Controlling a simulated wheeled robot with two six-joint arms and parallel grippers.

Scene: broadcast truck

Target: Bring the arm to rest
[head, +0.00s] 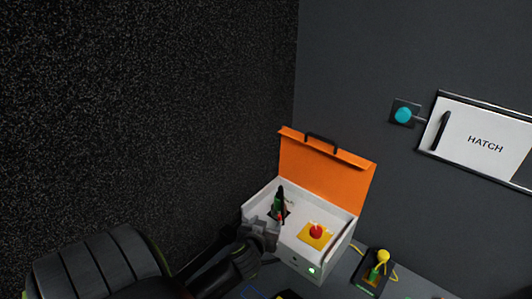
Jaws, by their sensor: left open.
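My left arm reaches in from the bottom left of the head view. Its gripper (264,230) is open, at the front left corner of a white box (297,246). I see nothing between its fingers. I cannot tell whether it touches the box. The box's orange lid (322,172) with a black handle stands open. A small green light (312,270) glows on the box's front. My right gripper is not in view.
A dark plate with a yellow ball-topped stick (383,257) sits right of the box. On the wall are a cyan knob (403,115) and a white panel marked HATCH (480,141). A dark speckled wall (150,110) rises on the left. Space above the box looks free.

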